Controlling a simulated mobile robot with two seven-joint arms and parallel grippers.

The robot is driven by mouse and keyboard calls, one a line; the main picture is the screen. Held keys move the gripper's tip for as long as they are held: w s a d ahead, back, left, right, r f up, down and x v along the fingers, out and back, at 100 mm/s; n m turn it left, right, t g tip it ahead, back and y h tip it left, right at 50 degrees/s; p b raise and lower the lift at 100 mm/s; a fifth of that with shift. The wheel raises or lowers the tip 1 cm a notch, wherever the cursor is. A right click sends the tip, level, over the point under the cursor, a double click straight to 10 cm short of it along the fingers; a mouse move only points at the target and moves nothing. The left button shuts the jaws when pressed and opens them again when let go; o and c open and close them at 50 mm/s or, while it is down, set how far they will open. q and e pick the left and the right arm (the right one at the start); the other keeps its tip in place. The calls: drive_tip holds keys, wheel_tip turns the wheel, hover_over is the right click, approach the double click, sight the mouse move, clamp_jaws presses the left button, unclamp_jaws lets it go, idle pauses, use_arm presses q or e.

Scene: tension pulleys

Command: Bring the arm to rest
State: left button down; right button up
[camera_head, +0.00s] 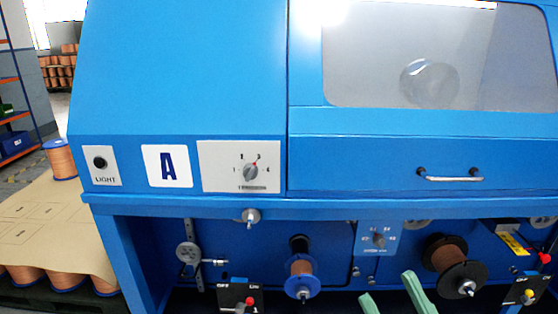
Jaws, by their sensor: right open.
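My right gripper (388,288) shows at the bottom edge, right of centre. Its two pale green fingers point up and stand apart, open, with nothing visible between them. The rest of its arm is out of view. It appears in front of the lower bay of a blue machine (190,70), between a small copper-wire spool with blue flanges (301,268) and a larger black-flanged spool (447,258). I cannot tell how far it is from them. My left gripper is not in view.
The machine has a rotary switch (250,171), a light switch (100,164) and a door handle (450,176). Pulleys (188,253) and control boxes (240,298) sit in the lower bay. Several copper spools (60,160) and a cardboard-covered pallet (45,220) stand at left.

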drive_tip(key=w+d+f+g+h, duration=0.1)
drive_tip(key=w+f+g+h, duration=0.25)
drive_tip(key=f, duration=0.75)
drive_tip(key=w+d+f+g+h, duration=0.1)
drive_tip(key=w+f+g+h, duration=0.2)
drive_tip(key=f, duration=0.8)
drive_tip(key=s+d+f+m+g+h, duration=0.25)
drive_tip(key=s+d+f+g, duration=0.2)
drive_tip(key=f, duration=0.65)
drive_tip(key=s+d+f+m+g+h, duration=0.25)
drive_tip(key=s+d+f+h, duration=0.2)
drive_tip(key=f, duration=0.65)
drive_tip(key=w+a+r+m+y, duration=0.15)
drive_tip(key=a+m, duration=0.25)
drive_tip(key=a, duration=0.5)
use_arm(q)
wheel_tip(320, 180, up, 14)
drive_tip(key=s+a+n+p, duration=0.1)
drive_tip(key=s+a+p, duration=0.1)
drive_tip(key=p, duration=1.6)
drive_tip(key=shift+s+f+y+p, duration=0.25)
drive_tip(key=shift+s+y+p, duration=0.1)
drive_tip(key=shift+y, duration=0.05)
use_arm(e)
wheel_tip(320, 180, up, 14)
drive_tip(key=s+d+h, duration=0.1)
drive_tip(key=d, duration=0.1)
drive_tip(key=shift+s+d+m+t, duration=0.15)
drive_tip(key=shift+d+m+t, duration=0.2)
drive_tip(key=shift+m+t, duration=0.1)
